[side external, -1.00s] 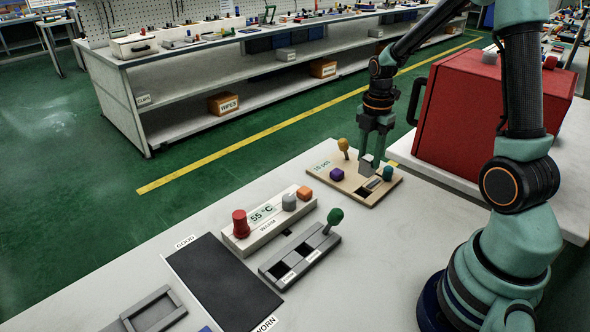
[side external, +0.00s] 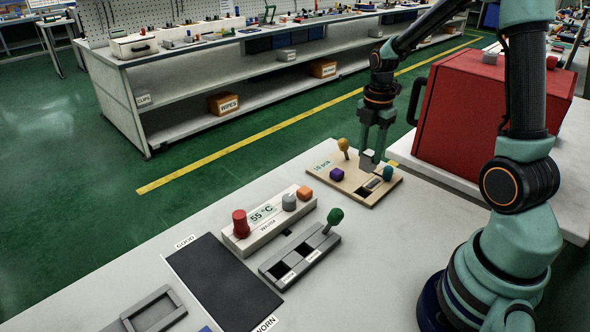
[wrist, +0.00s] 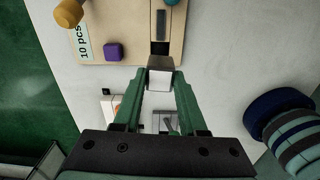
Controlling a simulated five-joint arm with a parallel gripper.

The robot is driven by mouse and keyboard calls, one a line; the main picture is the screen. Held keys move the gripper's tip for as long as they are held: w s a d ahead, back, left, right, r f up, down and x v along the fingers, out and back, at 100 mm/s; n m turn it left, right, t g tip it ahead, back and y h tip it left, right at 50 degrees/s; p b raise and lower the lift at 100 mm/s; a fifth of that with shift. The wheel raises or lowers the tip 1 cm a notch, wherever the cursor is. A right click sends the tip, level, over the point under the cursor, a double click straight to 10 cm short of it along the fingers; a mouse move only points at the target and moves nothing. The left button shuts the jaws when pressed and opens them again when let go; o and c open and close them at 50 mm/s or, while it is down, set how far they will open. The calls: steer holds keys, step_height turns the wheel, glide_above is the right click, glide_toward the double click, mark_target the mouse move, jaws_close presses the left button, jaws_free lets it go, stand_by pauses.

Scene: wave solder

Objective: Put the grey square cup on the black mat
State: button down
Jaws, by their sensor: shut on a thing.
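My gripper (side external: 371,155) is shut on the grey square cup (side external: 367,163) and holds it just above the wooden board at the far end of the bench. In the wrist view the cup (wrist: 160,77) sits between the fingertips at the board's near edge, its pale top facing the camera. The black mat (side external: 225,285) lies flat on the bench at the lower left in the side view, well away from my gripper. Its bare surface shows between the GOOD and WORN labels.
The wooden board (side external: 352,192) holds a yellow knob (side external: 343,146), a purple block (side external: 337,174) and a teal piece (side external: 388,173). Between board and mat stand a white 55 °C panel (side external: 262,226) and a grey slotted block (side external: 290,262) with a green-knobbed lever. A red case (side external: 480,110) stands behind.

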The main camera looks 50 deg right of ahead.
mark_target(370, 153)
step_height(370, 153, up, 4)
steer(key=shift+f, duration=0.2)
steer(key=w+a+n, duration=0.1)
steer(key=w+a, duration=0.2)
steer(key=a, duration=0.7)
steer(key=w+a+n, duration=0.1)
steer(key=w+a, duration=0.2)
steer(key=a, duration=0.7)
steer(key=w+a+n, duration=0.1)
steer(key=w+a, duration=0.2)
steer(key=a, duration=0.7)
steer(key=s+a+n, duration=0.1)
steer(key=s+a, duration=0.3)
steer(key=a, duration=0.8)
steer(key=shift+w+d+f, duration=0.1)
steer(key=shift+w+f, duration=0.05)
steer(key=shift+f, duration=1.1)
steer(key=shift+w+d+f, duration=0.1)
steer(key=shift+f, duration=1.15)
steer(key=shift+f, duration=0.1)
steer(key=shift+f, duration=2.9)
steer(key=shift+f, duration=0.5)
